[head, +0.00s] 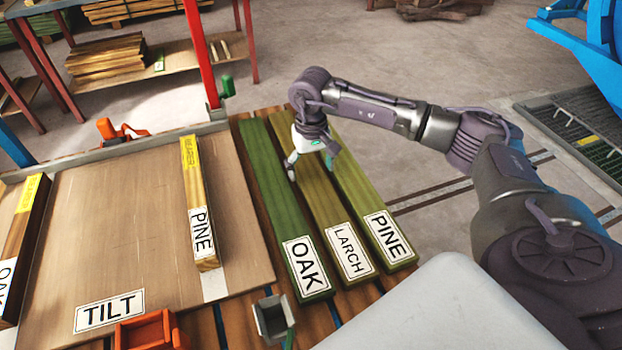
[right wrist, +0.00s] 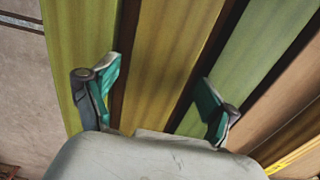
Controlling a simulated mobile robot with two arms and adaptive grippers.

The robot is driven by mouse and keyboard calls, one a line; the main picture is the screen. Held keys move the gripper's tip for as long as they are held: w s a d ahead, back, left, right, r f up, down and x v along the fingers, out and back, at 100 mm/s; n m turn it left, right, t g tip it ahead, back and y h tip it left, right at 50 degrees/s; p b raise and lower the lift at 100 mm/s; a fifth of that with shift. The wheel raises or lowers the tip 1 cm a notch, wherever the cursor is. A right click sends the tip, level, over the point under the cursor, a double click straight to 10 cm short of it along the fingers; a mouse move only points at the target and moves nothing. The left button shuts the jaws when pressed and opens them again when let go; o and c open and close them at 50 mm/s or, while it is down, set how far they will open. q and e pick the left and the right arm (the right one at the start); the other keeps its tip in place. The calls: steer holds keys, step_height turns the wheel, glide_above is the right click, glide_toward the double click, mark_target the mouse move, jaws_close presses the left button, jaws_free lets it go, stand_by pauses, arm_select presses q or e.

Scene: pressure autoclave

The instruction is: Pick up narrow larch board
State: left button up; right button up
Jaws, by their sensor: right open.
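The larch board (head: 326,216) lies between a green oak board and a greenish pine board, with its LARCH label at the near end. It is the brown middle board (right wrist: 170,60) in the right wrist view. My right gripper (head: 311,168) is open and empty over its far half. In the wrist view the spread fingers (right wrist: 158,95) stand one to each side of the larch board, near the gaps to its neighbours. Whether the fingertips touch any board cannot be told. My left gripper is not in view.
The oak board (head: 285,205) lies close on the left and the pine board (head: 370,210) close on the right. A tilt table (head: 120,220) holds another pine board (head: 195,190) at left. A red post (head: 200,60) stands behind. A grey clamp-like block (head: 272,318) sits near the front.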

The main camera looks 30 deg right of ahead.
steer(key=shift+f, duration=0.95)
steer(key=shift+w, duration=0.1)
steer(key=c, duration=1.5)
steer(key=shift+r, duration=0.1)
